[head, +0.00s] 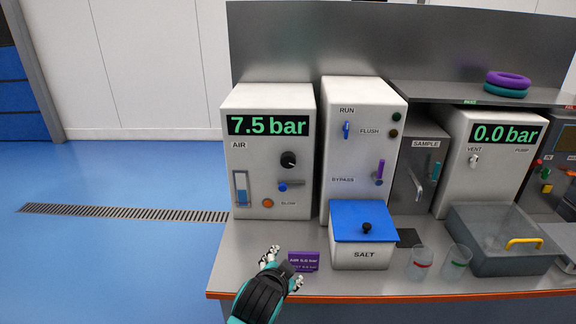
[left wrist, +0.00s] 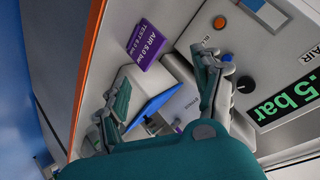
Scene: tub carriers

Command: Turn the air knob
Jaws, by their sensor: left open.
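The black air knob (head: 288,159) is on the front of the white air unit (head: 246,205), below a green display (head: 267,125) reading 7.5 bar. In the left wrist view the knob (left wrist: 247,84) shows beside the display (left wrist: 285,97), past one finger. My left gripper (head: 287,265) is open and empty over the bench's front edge, below and apart from the knob. A purple card (head: 303,261) is just right of it; in the left wrist view it (left wrist: 147,45) appears to read AIR 5.0 bar, TEST 6.0 bar. My right gripper is not in view.
A blue lever (head: 283,187) and an orange button (head: 267,203) sit below the knob. Right of the unit stand a white RUN/FLUSH unit (head: 352,105) and a blue-lidded SALT box (head: 362,255). The bench in front of the air unit (head: 245,240) is mostly clear.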

